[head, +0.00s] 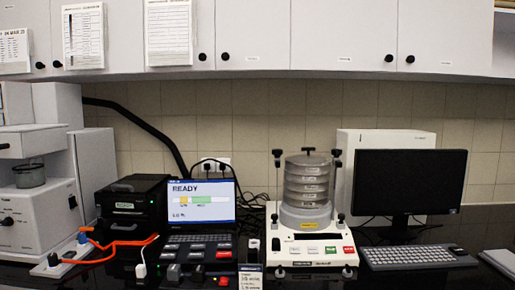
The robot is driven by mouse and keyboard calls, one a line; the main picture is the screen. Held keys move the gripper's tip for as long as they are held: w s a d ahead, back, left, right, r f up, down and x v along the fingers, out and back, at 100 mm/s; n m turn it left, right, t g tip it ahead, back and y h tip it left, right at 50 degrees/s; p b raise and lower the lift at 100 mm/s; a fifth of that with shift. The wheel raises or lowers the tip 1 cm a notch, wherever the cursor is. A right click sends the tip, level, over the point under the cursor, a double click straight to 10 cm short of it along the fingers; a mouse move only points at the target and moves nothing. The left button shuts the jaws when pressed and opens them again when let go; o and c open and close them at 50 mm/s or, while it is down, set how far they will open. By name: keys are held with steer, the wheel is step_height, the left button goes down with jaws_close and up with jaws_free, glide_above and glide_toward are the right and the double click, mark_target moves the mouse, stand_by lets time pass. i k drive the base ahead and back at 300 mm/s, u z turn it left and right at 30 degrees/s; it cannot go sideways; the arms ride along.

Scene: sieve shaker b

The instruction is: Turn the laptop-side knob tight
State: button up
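The sieve shaker (311,248) stands on the dark bench right of centre, with a round stack of sieves (307,182) upright on its white base. A thin upright rod stands on each side of the stack. The laptop-side knob (277,153) is black and sits at the top of the left rod, near the laptop (200,205). A matching knob (336,153) tops the right rod. How tight either knob is cannot be told. My gripper is not in view, and nothing visible touches the knobs.
A monitor (410,182) and keyboard (418,257) are right of the shaker. A black box (132,205), orange cable (120,243) and white machine (38,187) are at left. Small items crowd the bench before the laptop. Wall cabinets (300,35) hang above; the wall space between is free.

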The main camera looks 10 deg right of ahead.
mark_target(278, 152)
steer(key=i, duration=0.95)
